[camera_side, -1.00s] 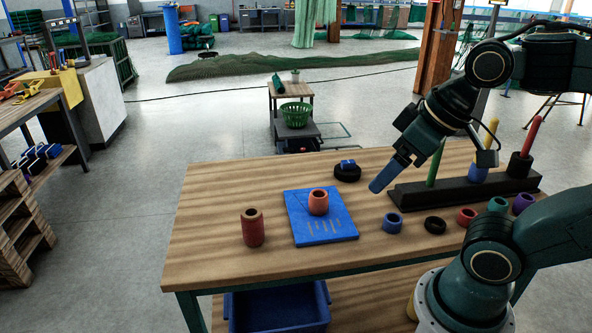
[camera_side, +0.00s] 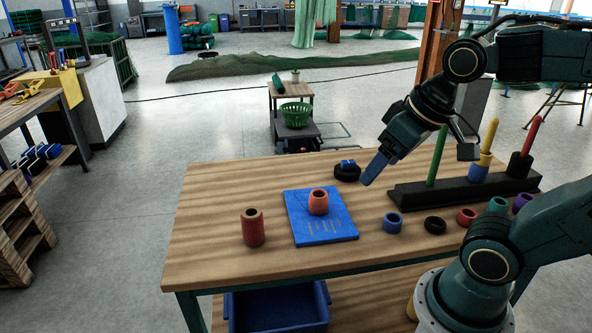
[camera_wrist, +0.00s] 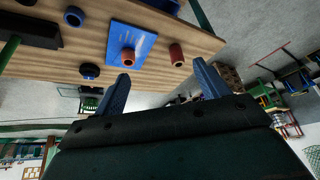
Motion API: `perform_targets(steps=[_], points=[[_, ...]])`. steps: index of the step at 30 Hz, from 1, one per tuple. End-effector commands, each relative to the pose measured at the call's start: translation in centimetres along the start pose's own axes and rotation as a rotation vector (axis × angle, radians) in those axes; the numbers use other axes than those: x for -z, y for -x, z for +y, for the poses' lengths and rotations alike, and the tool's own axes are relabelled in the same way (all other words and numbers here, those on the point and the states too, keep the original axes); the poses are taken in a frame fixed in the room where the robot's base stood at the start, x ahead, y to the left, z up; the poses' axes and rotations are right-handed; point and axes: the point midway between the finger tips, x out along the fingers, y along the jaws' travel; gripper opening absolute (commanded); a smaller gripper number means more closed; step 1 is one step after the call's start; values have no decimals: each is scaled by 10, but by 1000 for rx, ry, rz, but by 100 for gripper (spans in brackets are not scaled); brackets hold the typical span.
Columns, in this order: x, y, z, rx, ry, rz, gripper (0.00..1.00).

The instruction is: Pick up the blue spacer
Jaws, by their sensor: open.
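A short blue spacer (camera_side: 393,223) stands on the wooden table near its front right, hole upward; it also shows in the wrist view (camera_wrist: 74,16). My gripper (camera_side: 368,179) is in the air above the table, behind and left of that spacer and apart from it. In the wrist view its two blue fingers (camera_wrist: 163,80) are spread with nothing between them. A small blue piece (camera_side: 347,162) lies on a black ring (camera_side: 347,174) at the back, close to my fingertips in the picture.
An orange spacer (camera_side: 318,202) stands on a blue board (camera_side: 325,231); a taller red spacer (camera_side: 253,229) stands left of it. Black (camera_side: 435,225), red (camera_side: 467,216), green (camera_side: 498,205) and purple (camera_side: 522,202) rings stand in front of the rack. The table's left end (camera_side: 205,220) is clear.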

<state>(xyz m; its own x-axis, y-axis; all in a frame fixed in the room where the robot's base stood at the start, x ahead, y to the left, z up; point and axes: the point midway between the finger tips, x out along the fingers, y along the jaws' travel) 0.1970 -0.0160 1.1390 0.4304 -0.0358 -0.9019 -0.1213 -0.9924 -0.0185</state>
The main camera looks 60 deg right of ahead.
Motion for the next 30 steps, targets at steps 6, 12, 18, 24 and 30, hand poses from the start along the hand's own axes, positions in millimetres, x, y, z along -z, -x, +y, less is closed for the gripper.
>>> perform_targets(steps=[6, 12, 18, 24, 30], points=[[20, -26, 30, -59, -188, -73, 74], [34, -53, 65, -111, -374, -135, 74], [37, -82, 106, -159, -562, -194, 74], [30, -113, 151, -203, -752, -252, 74], [12, -144, 196, -243, -944, -306, 74]])
